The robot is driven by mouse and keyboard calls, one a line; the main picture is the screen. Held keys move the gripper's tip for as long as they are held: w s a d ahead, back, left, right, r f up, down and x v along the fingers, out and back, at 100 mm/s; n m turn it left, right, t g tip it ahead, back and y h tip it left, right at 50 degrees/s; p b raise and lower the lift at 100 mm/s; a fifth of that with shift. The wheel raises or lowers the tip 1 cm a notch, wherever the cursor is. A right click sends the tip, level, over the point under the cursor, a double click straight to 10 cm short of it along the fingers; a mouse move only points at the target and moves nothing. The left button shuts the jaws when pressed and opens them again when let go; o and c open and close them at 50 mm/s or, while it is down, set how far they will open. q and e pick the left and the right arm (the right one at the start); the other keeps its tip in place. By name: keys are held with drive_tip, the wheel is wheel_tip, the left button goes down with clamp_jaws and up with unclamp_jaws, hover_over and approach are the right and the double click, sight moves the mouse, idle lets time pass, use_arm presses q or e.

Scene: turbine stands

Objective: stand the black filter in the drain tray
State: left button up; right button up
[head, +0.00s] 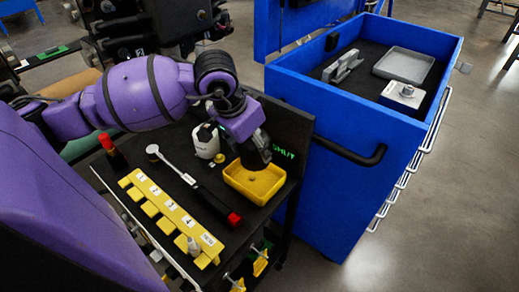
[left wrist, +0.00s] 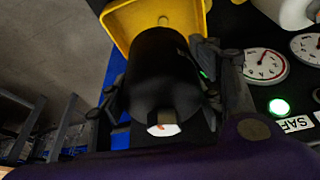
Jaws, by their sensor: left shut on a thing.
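My left gripper (head: 257,148) is over the yellow tray (head: 256,182) on the black cart top, pointing down. In the left wrist view its fingers lie on both sides of the black filter (left wrist: 163,80), a dark cylinder with a small white and orange mark at its near end. The gripper is shut on it. The yellow tray (left wrist: 118,28) shows just past the filter's far end. I cannot tell whether the filter touches the tray floor. My right gripper is not in view.
Beside the tray are a white bottle (head: 206,141), a ratchet with a red end (head: 196,187) and a yellow numbered rack (head: 170,215). A red-capped bottle (head: 112,151) stands at left. The blue cabinet (head: 335,190) with a handle rises close on the right.

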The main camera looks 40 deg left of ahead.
use_arm(q)
drive_tip(key=shift+w+a, duration=0.15)
drive_tip(key=shift+a, duration=0.05)
wheel_tip(320, 180, down, 7)
drive_tip(key=b, duration=0.3)
drive_tip(key=shift+f, duration=0.2)
drive_tip(key=shift+f+b, duration=0.25)
drive_tip(key=shift+b, duration=0.15)
drive_tip(key=shift+f, duration=0.1)
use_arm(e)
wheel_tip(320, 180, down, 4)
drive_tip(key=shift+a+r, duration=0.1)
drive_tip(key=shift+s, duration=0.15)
